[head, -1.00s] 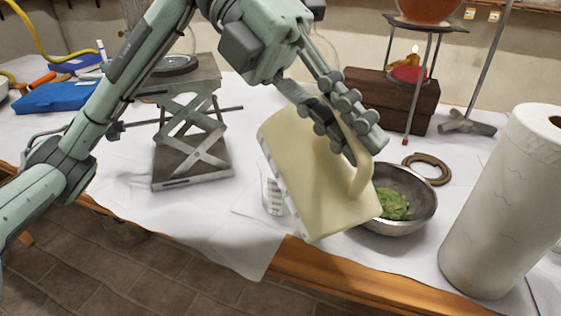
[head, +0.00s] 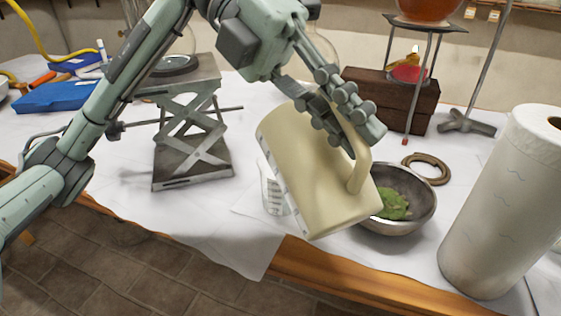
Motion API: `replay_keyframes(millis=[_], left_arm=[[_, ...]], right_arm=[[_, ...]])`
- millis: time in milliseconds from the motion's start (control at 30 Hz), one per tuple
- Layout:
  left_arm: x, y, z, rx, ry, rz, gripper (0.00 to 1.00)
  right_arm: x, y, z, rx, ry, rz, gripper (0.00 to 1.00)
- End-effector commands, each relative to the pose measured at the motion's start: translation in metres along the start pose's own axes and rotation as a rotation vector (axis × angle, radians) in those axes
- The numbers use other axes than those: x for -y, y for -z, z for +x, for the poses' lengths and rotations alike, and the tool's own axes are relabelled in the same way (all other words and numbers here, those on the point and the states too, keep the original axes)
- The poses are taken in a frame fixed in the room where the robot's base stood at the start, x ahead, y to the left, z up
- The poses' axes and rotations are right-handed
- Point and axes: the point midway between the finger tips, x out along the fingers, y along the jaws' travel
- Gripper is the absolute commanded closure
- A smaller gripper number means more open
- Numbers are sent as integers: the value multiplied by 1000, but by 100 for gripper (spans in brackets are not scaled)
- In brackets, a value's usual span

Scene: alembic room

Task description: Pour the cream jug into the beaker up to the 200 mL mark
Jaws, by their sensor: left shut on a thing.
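The cream jug (head: 313,178) is held tilted in the air, its base toward the lower right and its top toward the upper left. My left gripper (head: 352,128) is shut on the jug near its handle. The beaker (head: 273,190), clear with white marks, stands on the table behind and left of the jug and is partly hidden by it. The liquid level and any stream between jug and beaker cannot be made out. My right gripper is not in view.
A metal bowl (head: 408,222) with green leaves stands just right of the jug. A paper towel roll (head: 500,205) stands at the right. A lab jack (head: 190,145) is at the left. A cork ring (head: 432,170) lies behind the bowl. The table's front edge (head: 330,277) is close below.

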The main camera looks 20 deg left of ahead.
Motion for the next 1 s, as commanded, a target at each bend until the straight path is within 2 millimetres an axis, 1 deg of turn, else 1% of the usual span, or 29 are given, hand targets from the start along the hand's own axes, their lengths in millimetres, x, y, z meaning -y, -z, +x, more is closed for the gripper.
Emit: replay_keyframes(millis=[1000], left_arm=[[3,-2,-6,-3,31,-15,100]], right_arm=[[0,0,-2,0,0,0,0]])
